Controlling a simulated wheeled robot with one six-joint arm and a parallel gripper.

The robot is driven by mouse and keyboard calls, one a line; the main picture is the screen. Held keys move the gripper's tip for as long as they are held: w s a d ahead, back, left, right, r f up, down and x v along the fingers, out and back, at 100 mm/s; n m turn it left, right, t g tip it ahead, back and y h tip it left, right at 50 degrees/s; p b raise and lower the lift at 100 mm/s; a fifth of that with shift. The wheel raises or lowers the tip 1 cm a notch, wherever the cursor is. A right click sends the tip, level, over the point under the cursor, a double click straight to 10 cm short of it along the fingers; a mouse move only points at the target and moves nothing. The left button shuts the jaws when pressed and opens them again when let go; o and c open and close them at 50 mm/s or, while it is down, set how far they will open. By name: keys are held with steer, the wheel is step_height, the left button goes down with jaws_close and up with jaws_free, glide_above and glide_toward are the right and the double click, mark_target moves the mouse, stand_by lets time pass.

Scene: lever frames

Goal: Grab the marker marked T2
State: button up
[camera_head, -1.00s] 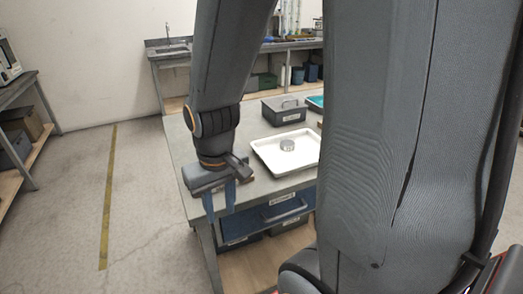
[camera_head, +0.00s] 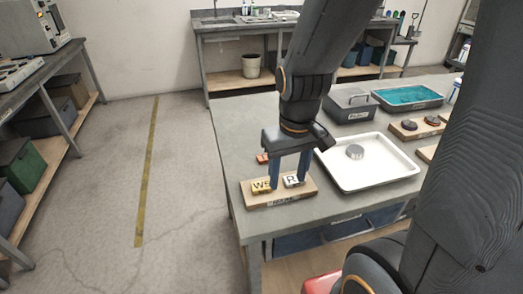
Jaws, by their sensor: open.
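No marker that I can read as T2 shows. A wooden board (camera_head: 284,201) near the front left corner of the table carries a yellow marker (camera_head: 261,187), its lettering starting with W, and a white marker (camera_head: 292,181) that seems to read R. A small orange piece (camera_head: 262,158) lies behind the board, partly hidden. My gripper (camera_head: 288,182) points down over the board, its blue fingers apart. The fingers partly cover the markers; I cannot tell whether they touch. A round grey piece (camera_head: 355,152) sits in the white tray, its marking unreadable.
The white tray (camera_head: 376,178) lies right of my gripper. Behind it are a grey lidded box (camera_head: 349,105) and a teal-filled tray (camera_head: 407,92). Another board with dark round pieces (camera_head: 409,125) is at right. The table's (camera_head: 238,140) left part is clear. My arm hides the right side.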

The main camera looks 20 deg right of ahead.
steer(key=w+n+b, duration=0.1)
steer(key=w+n, duration=0.4)
steer(key=w, duration=0.1)
steer(key=w+d+n+y+b, duration=0.1)
steer(key=w+n, duration=0.4)
steer(key=n, duration=0.1)
steer(key=w+r+n+g+b, duration=0.1)
steer(key=w+n, duration=0.5)
steer(key=shift+w+d+y, duration=0.25)
steer(key=shift+w+y, duration=0.05)
steer(key=shift+w+f, duration=0.1)
steer(key=shift+w, duration=0.05)
steer(key=shift+f+n, duration=0.3)
steer(key=shift+f, duration=0.05)
steer(key=shift+a+f+p, duration=0.2)
steer(key=shift+f+p, duration=0.15)
steer(key=shift+f, duration=0.8)
steer(key=shift+a+f+p, duration=0.2)
steer(key=shift+f+p, duration=0.1)
steer(key=shift+f, duration=0.8)
steer(key=shift+a+f+p, duration=0.2)
steer(key=shift+f+p, duration=0.15)
steer(key=shift+f, duration=0.8)
steer(key=c, duration=1.1)
